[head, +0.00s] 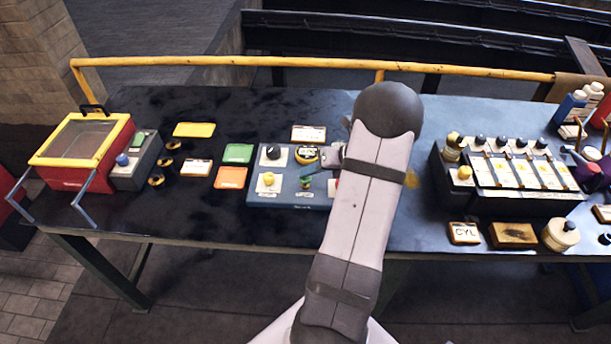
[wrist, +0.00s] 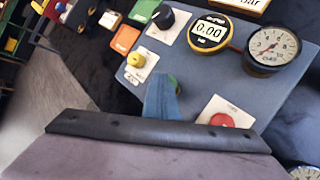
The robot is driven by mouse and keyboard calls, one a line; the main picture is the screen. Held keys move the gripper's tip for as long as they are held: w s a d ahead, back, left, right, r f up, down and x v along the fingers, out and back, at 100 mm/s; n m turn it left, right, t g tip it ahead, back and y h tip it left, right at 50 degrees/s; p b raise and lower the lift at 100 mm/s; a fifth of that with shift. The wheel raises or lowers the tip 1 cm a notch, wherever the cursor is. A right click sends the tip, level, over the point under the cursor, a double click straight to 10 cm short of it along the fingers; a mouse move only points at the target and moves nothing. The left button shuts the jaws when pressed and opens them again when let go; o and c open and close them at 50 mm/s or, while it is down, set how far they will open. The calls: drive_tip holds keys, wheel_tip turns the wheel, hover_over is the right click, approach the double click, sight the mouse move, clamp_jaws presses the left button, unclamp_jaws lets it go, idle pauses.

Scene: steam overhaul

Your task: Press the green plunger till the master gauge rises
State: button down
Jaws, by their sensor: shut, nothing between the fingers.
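The green plunger (head: 305,183) stands on a blue-grey panel (head: 283,199). In the wrist view only a green edge of it (wrist: 178,87) shows behind my fingers. My gripper (wrist: 162,92) is shut and empty, its tips over the plunger; I cannot tell whether they touch it. On the panel, a yellow-rimmed digital gauge (wrist: 208,32) reads 0.00. A white dial gauge (wrist: 272,48) is beside it, its needle towards the lower left. I cannot tell which is the master gauge. My arm hides part of the panel in the head view.
A black knob (wrist: 163,16), a yellow knob (wrist: 136,60) and a red button (wrist: 222,120) are on the same panel. A red box with a yellow frame (head: 84,150) stands at left, a rack with several valves (head: 507,165) at right. A yellow rail (head: 230,61) runs behind the table.

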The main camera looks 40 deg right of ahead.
sight(309, 178)
drive_tip(key=shift+s+a+f+b, duration=0.1)
drive_tip(key=shift+f+b, duration=0.3)
drive_tip(key=shift+f, duration=0.6)
idle(0.8)
drive_tip(key=shift+r, duration=0.1)
drive_tip(key=shift+r+p, duration=1.7)
drive_tip(key=shift+p, duration=0.15)
wheel_tip(309, 178, up, 5)
drive_tip(key=p, duration=0.5)
